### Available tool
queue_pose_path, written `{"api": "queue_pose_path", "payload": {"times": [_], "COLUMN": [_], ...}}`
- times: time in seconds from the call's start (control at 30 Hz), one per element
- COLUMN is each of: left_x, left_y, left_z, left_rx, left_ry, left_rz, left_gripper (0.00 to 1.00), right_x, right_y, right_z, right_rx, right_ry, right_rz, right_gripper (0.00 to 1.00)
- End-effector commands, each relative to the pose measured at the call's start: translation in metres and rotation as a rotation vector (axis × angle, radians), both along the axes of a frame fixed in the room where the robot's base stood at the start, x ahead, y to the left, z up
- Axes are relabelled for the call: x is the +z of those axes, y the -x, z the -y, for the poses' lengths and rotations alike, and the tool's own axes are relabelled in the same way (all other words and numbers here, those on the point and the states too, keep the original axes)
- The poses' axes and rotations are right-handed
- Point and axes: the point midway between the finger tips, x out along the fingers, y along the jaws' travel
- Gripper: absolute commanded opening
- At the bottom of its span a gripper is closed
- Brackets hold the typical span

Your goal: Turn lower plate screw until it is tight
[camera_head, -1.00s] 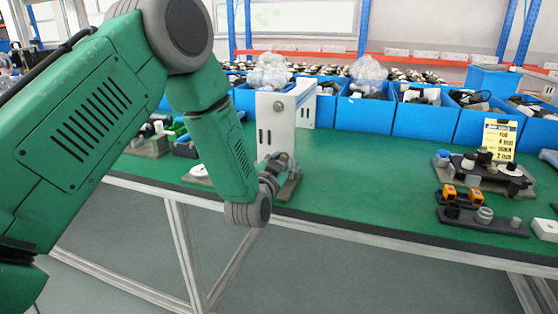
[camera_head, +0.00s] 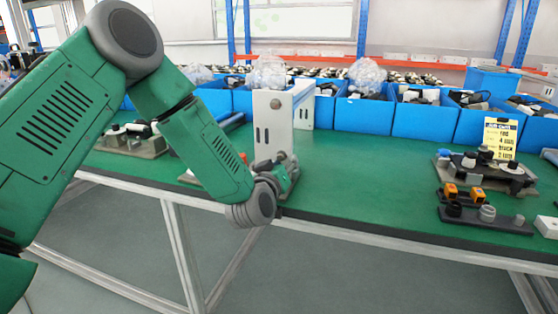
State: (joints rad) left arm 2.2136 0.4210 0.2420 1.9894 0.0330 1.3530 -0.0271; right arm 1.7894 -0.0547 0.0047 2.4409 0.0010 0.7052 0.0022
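My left arm comes in from the left, and its gripper (camera_head: 282,172) is at the foot of a white upright fixture (camera_head: 273,125) on the green table. The gripper is small and partly behind my own wrist, so its fingers cannot be told apart clearly. It is at or very near a low grey base plate (camera_head: 291,187) in front of the fixture. The lower plate screw cannot be made out; the gripper and wrist cover that area. My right gripper is not in view.
Blue bins (camera_head: 364,114) with parts line the table's back. At right stand a parts fixture with a yellow sign (camera_head: 499,138) and a dark tray (camera_head: 485,219) with small parts. The green table (camera_head: 370,180) between is clear. Its front edge (camera_head: 400,236) runs below.

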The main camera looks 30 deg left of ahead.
Motion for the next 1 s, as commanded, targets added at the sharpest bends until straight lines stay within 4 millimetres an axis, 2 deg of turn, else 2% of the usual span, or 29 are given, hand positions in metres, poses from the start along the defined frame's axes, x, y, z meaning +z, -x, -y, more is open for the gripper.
{"api": "queue_pose_path", "payload": {"times": [0.47,0.57,0.8,0.9,1.0], "left_x": [0.003,0.006,0.003,0.0,-0.002], "left_y": [0.0,0.0,0.001,0.002,0.002], "left_z": [-0.004,-0.003,-0.007,-0.01,-0.012], "left_rx": [0.004,0.0,0.0,0.0,0.003], "left_ry": [-0.034,-0.178,-0.665,-0.787,-0.833], "left_rz": [-0.002,-0.035,-0.148,-0.178,-0.19], "left_gripper": [0.33,0.33,0.33,0.33,0.33], "right_x": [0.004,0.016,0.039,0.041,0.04], "right_y": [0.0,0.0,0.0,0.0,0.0], "right_z": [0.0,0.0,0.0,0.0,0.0], "right_rx": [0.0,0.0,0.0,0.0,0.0], "right_ry": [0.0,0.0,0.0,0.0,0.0], "right_rz": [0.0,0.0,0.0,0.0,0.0], "right_gripper": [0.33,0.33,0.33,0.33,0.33]}}
